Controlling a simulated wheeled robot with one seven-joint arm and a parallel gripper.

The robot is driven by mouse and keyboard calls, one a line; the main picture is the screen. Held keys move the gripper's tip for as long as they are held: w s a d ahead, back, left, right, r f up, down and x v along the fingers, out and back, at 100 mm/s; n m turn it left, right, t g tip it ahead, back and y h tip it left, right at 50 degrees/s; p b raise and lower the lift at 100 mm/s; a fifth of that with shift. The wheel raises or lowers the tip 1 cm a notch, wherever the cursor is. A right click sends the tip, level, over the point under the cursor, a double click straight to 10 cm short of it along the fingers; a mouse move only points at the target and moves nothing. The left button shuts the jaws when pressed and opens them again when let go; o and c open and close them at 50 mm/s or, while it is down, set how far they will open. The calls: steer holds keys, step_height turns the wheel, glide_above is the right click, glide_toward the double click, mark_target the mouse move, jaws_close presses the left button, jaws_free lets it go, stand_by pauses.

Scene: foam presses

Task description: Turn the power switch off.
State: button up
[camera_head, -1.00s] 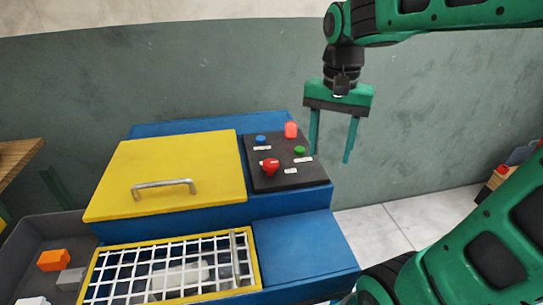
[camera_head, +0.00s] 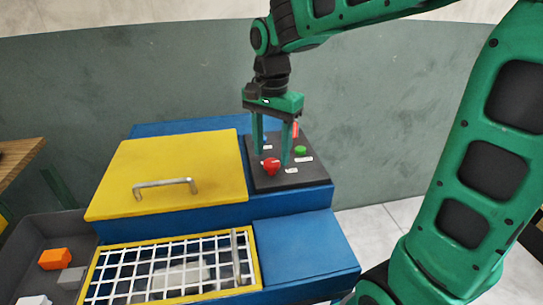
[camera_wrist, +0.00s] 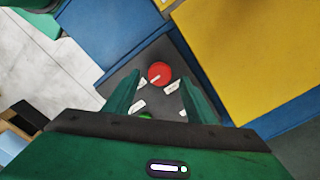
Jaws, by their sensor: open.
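The dark control panel (camera_head: 310,175) sits on top of the blue press at its right. A red round knob (camera_head: 271,167) is near the panel's front. It also shows in the wrist view as a red disc (camera_wrist: 159,71) with a white mark. The labels are too small to read, so I cannot confirm which control is the power switch. My gripper (camera_head: 272,160) points down over the panel, open and empty. In the wrist view its two fingers (camera_wrist: 160,82) stand either side of the knob's line, slightly short of it; contact cannot be told.
A yellow lid (camera_head: 170,160) with a metal handle (camera_head: 165,188) lies left. A white grid guard (camera_head: 130,275) is in front. A grey bin (camera_head: 25,240) holds blocks.

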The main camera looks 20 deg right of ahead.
mark_target(272, 168)
steer(key=shift+f, duration=1.35)
steer(key=shift+c, duration=0.4)
steer(key=c, duration=1)
steer(key=shift+o, duration=0.2)
steer(key=shift+d, duration=0.3)
steer(key=shift+a, duration=0.25)
